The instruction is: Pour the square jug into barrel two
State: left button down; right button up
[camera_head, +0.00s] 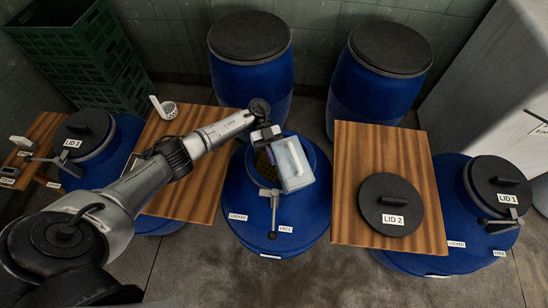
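The pale, translucent square jug (294,168) hangs tilted over the open mouth of the middle blue barrel (300,215). My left gripper (268,137) is shut on the jug at its upper left side; the fingers are mostly hidden. The black lid marked LID 2 (391,205) lies off the middle barrel, on the wooden board to its right. Something yellowish shows inside the mouth, left of the jug; I cannot tell what it is. No stream of liquid is visible. My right gripper is not in view.
A barrel with LID 3 (84,130) stands left, one with LID 1 (500,181) right. Two closed barrels (250,80) stand behind. Green crates (70,45) are back left.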

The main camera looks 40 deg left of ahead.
pick_arm(q)
jog(key=shift+w+a+f+g+h+b, duration=0.1)
jog(key=shift+a+f+g+h+b, duration=0.2)
jog(key=shift+b, duration=0.45)
jog(key=shift+w+f+g+h+b, duration=0.1)
jog(key=shift+f+h+b, duration=0.3)
jog(key=shift+b, duration=0.3)
jog(key=shift+w+a+g+h+b, duration=0.1)
jog(key=shift+a+g+h+b, duration=0.2)
jog(key=shift+h+b, duration=0.7)
jog(key=shift+w+a+g+h+b, duration=0.2)
jog(key=shift+a+g+h+b, duration=0.15)
jog(key=shift+b, duration=1.75)
jog(key=shift+w+a+h+b, duration=0.1)
jog(key=shift+a+h+b, duration=0.3)
jog(key=shift+b, duration=1)
jog(key=shift+g+h, duration=0.25)
jog(key=shift+r+b, duration=0.1)
jog(key=shift+b, duration=0.3)
jog(key=shift+w, duration=0.1)
